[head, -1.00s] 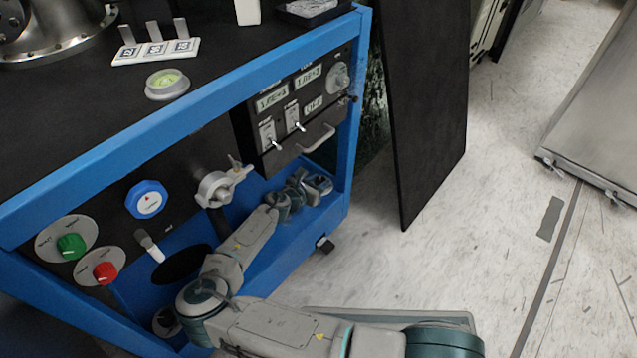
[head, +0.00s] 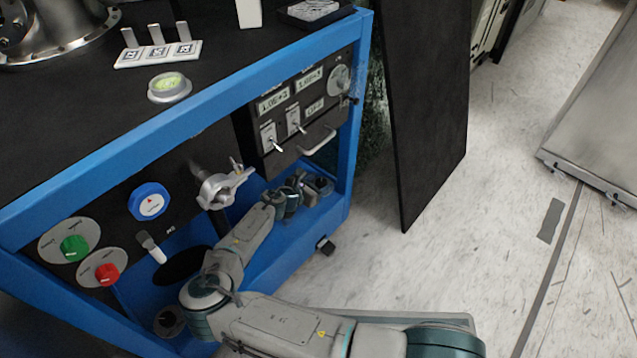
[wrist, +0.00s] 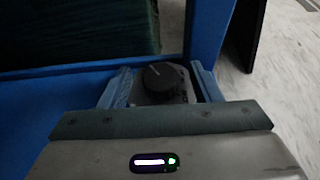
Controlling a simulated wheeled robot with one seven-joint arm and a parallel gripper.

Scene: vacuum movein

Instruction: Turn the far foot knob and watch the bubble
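The far foot knob (wrist: 165,78) is a dark round cap with a pale line on a grey base. It sits between the two blue fingers of my gripper (wrist: 163,88) in the wrist view. The fingers stand apart, one on each side, with a gap to the cap. In the head view my gripper (head: 318,187) reaches inside the cart's far lower corner, and my wrist hides most of the knob. The round bubble level (head: 170,87) with a yellow-green face sits on the cart top; the bubble's exact position is too small to tell.
The blue cart frame (head: 355,130) stands close around my gripper. A valve clamp (head: 222,188) and the instrument panel (head: 300,115) with a handle are above my arm. A black upright board (head: 425,110) stands right of the cart; the floor beyond is mostly clear.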

